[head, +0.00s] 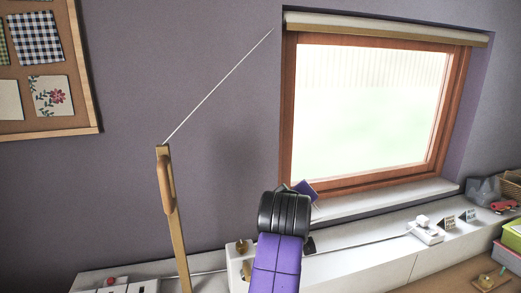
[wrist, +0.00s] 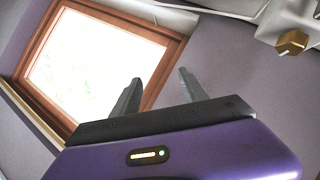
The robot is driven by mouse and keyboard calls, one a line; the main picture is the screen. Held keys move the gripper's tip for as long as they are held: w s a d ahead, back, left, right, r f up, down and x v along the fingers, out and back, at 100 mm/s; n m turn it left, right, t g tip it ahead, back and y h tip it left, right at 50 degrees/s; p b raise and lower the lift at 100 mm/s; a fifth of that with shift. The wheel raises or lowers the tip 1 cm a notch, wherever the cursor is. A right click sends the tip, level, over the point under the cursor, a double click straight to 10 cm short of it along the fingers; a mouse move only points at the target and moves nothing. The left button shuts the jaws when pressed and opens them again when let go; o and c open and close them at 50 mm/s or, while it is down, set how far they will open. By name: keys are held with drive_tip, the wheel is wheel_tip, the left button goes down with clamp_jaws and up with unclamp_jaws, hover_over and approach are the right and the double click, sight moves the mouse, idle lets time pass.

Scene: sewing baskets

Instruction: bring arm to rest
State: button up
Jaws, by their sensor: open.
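My purple and black arm (head: 283,235) rises in front of the wall below the window's left corner in the head view. My gripper's fingers are not clearly visible there. In the wrist view my gripper (wrist: 159,75) is open, with two grey fingers apart and nothing between them. A strip of lights shows on its purple housing. The wrist view is strongly tilted, with the window behind the fingers.
A wooden post (head: 178,245) with a thin slanting metal rod stands left of my arm. A white ledge (head: 350,240) runs below the window (head: 370,110), carrying a white device (head: 426,230) and small cards. A gold knob (wrist: 291,42) shows in the wrist view. Boxes stand at right.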

drive_tip(key=s+d+f+t+y+b, duration=0.1)
drive_tip(key=s+d+f+t, duration=0.2)
drive_tip(key=s+d, duration=0.15)
drive_tip(key=s+d+f+t+b, duration=0.1)
drive_tip(key=s+d+f+t, duration=0.1)
drive_tip(key=s+d+t, duration=0.3)
drive_tip(key=s+f+m+g+b, duration=0.1)
drive_tip(key=s+f, duration=0.5)
drive_tip(key=s, duration=0.9)
drive_tip(key=s+d+f+m+g+y+b, duration=0.1)
drive_tip(key=s+f, duration=0.5)
drive_tip(key=s, duration=1)
drive_tip(key=s+d+f+m+g+b, duration=0.1)
drive_tip(key=s+f, duration=0.6)
drive_tip(key=s, duration=0.9)
drive_tip(key=m+g+b, duration=0.1)
drive_tip(key=m+g, duration=0.1)
drive_tip(key=m, duration=0.1)
drive_tip(key=shift+m+g+y, duration=0.3)
drive_tip(key=shift+g, duration=0.1)
